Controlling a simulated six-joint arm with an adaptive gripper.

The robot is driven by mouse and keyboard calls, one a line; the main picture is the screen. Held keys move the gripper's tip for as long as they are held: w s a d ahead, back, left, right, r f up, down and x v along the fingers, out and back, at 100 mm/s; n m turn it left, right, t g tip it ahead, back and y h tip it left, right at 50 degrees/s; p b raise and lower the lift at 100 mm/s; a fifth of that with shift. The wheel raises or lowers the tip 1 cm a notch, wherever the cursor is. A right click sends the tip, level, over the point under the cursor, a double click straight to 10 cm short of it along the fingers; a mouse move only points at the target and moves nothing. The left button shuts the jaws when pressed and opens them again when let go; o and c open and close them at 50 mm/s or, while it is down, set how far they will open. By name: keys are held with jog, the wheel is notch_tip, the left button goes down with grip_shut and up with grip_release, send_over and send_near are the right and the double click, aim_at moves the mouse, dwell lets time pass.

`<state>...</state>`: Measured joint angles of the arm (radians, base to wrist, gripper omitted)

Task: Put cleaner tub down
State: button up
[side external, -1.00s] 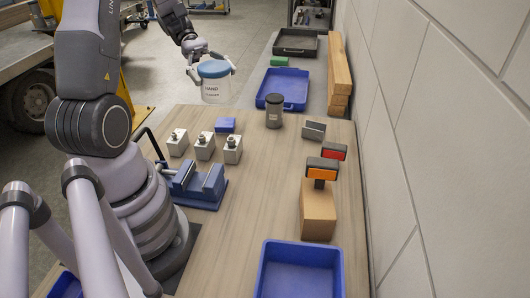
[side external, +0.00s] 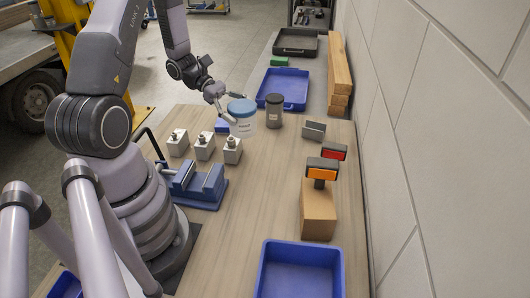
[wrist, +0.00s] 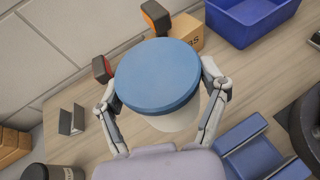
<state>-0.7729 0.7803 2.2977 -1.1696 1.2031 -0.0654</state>
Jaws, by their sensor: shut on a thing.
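The cleaner tub (side external: 243,122) is white with a blue lid. My gripper (side external: 231,104) is shut on the tub, which is upright at the far end of the wooden bench. In the wrist view the tub's blue lid (wrist: 158,76) fills the middle, with the fingers of my gripper (wrist: 162,108) on both sides of it. I cannot tell whether the tub's base touches the bench top.
A dark canister (side external: 274,111) stands just right of the tub. A small blue block (side external: 222,126) lies just left, partly hidden. Metal fixture blocks (side external: 204,147) and a blue vise (side external: 196,186) are nearer. The bench (side external: 262,195) is clear in the middle.

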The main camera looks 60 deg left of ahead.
aim_at(255, 133)
jog(key=f, duration=0.3)
jog(key=shift+w+f, duration=0.25)
jog(key=shift+f, duration=0.1)
jog(key=w+a+f, duration=0.1)
jog(key=w+f, duration=0.2)
jog(key=w, duration=0.1)
jog(key=w+f, duration=0.3)
jog(key=w, duration=0.1)
jog(key=w+a+f, duration=0.1)
jog(key=w+f, duration=0.2)
jog(key=w, duration=0.1)
jog(key=shift+w+a, duration=0.3)
jog(key=shift+w, duration=0.05)
jog(key=shift+w+a+f, duration=0.1)
jog(key=shift+w+f, duration=0.05)
jog(key=shift+f, duration=0.8)
jog(key=shift+w+f, duration=0.1)
jog(key=shift+f, duration=0.85)
jog(key=shift+f, duration=0.1)
jog(key=o, duration=1.2)
jog(key=shift+o, duration=0.2)
